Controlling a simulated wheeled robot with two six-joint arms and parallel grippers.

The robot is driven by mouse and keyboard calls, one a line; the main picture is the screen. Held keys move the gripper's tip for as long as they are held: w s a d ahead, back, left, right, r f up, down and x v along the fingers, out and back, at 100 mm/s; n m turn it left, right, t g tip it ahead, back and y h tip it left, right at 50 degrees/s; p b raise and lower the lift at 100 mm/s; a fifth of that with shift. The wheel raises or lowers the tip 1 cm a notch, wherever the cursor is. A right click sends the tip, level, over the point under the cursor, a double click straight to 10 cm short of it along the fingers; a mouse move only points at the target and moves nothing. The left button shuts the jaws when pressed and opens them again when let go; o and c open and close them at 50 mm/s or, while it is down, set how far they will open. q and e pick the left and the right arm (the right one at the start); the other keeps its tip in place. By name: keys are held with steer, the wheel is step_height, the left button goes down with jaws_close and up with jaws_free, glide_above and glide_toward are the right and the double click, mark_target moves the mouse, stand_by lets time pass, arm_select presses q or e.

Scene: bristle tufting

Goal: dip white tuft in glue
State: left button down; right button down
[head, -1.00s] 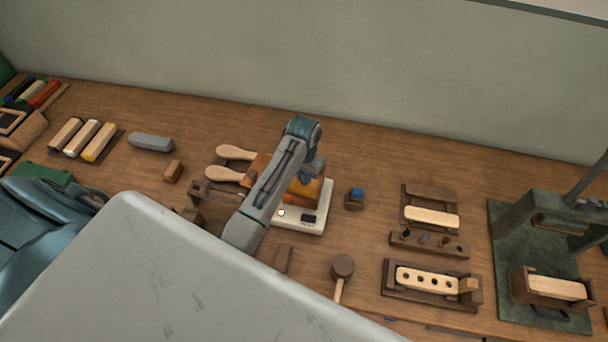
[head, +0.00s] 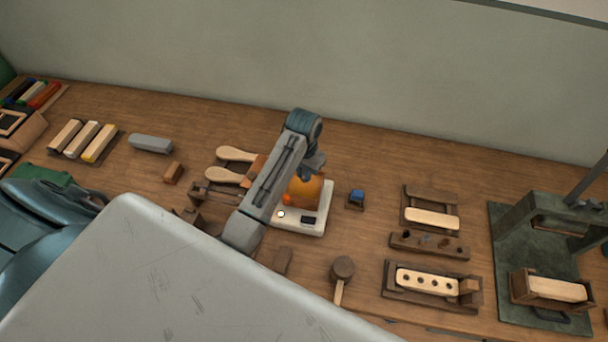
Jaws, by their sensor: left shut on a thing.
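My left gripper (head: 309,172) points down over an orange-brown rounded pot (head: 305,190). The pot stands on a white hot-plate-like base (head: 311,222) with a dark panel and an orange light, and I take it for the glue pot. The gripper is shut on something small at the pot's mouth. The white tuft itself is too small or hidden to make out, and I cannot tell whether it touches the glue. My left arm covers part of the base. My right gripper is not in view.
Wooden paddles (head: 235,154) lie left of the pot. A small holder with a blue top (head: 356,196) stands to its right. A mallet (head: 342,270), a drilled brush block in a fixture (head: 427,281) and a green press (head: 543,262) stand further right. The table behind is clear.

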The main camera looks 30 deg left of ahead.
arm_select(q)
steer(key=shift+r, duration=2.5)
